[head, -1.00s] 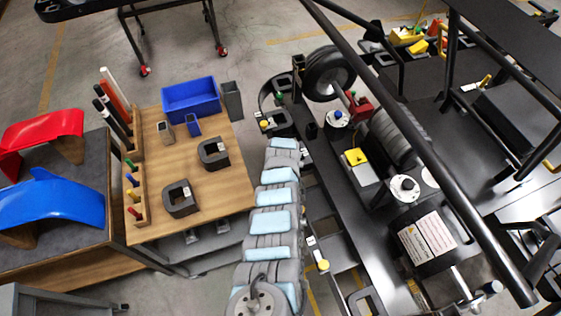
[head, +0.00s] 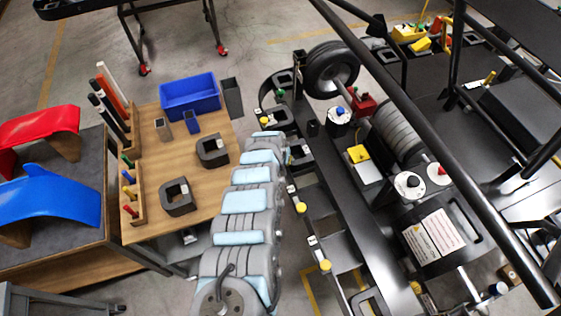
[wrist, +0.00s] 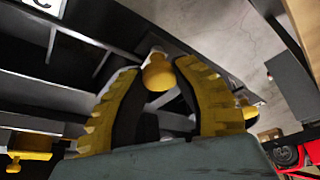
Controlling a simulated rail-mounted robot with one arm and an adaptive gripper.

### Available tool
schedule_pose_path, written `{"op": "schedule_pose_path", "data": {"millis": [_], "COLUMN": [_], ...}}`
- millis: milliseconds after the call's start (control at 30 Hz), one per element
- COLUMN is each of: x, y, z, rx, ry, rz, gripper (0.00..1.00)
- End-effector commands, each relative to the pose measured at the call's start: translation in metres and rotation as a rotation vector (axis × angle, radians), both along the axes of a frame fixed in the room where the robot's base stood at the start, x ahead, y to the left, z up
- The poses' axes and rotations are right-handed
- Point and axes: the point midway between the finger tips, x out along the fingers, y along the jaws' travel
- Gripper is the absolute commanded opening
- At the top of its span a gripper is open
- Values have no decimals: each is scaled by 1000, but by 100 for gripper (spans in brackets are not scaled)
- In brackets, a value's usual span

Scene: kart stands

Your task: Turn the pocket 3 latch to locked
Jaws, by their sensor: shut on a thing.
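In the wrist view, my gripper (wrist: 160,68) has two ribbed yellow and black fingers. They are closed around a round yellow latch knob (wrist: 157,73), which sits between the fingertips below a dark rack. In the head view, my arm covers the gripper and this knob. Other yellow latch knobs show along the rack's left edge in the head view: one at the far end (head: 264,120), one in the middle (head: 301,207) and one nearer (head: 325,266). The pocket number and the held latch's locked or unlocked position cannot be read.
A wooden table (head: 222,170) with a blue bin (head: 190,96) and dark blocks stands left of my arm. The black kart stand with a tyre (head: 330,70) and a long black bar (head: 430,140) lies to the right. More yellow knobs (wrist: 30,145) sit near the fingers.

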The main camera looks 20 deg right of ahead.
Motion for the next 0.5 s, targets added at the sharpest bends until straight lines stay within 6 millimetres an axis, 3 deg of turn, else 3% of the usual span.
{"op": "schedule_pose_path", "data": {"millis": [500], "x": [0], "y": [1], "z": [-2], "rx": [1], "ry": [-1], "rz": [-141], "gripper": [0]}}
